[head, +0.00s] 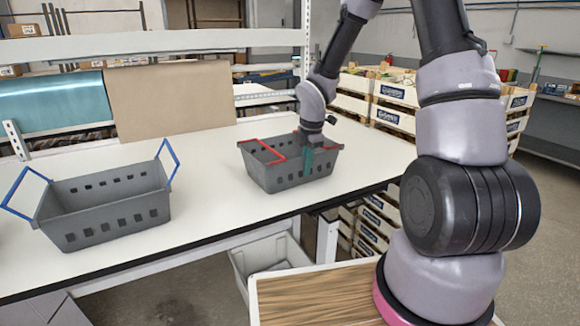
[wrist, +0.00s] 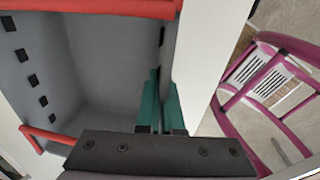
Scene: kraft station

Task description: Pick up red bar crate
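The red bar crate (head: 282,180) is a dark grey slotted basket with red bars, standing upright on the white table. Its grey inside (wrist: 108,62) fills the left of the wrist view, with red bars at the top and lower left. My gripper (head: 308,160) is at the crate's near right wall, pointing down. One teal finger shows outside that wall. In the wrist view the two teal fingers (wrist: 162,105) are close together at the wall, one on each side, and look shut on it. The exact contact is partly hidden.
A similar grey crate with blue bars (head: 105,210) stands on the table (head: 205,205) to the left. A brown board (head: 170,103) and a blue-green panel (head: 58,105) stand behind. Stacked wooden crates (head: 395,92) are beyond the table. A pale bin (head: 268,262) is below its front edge.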

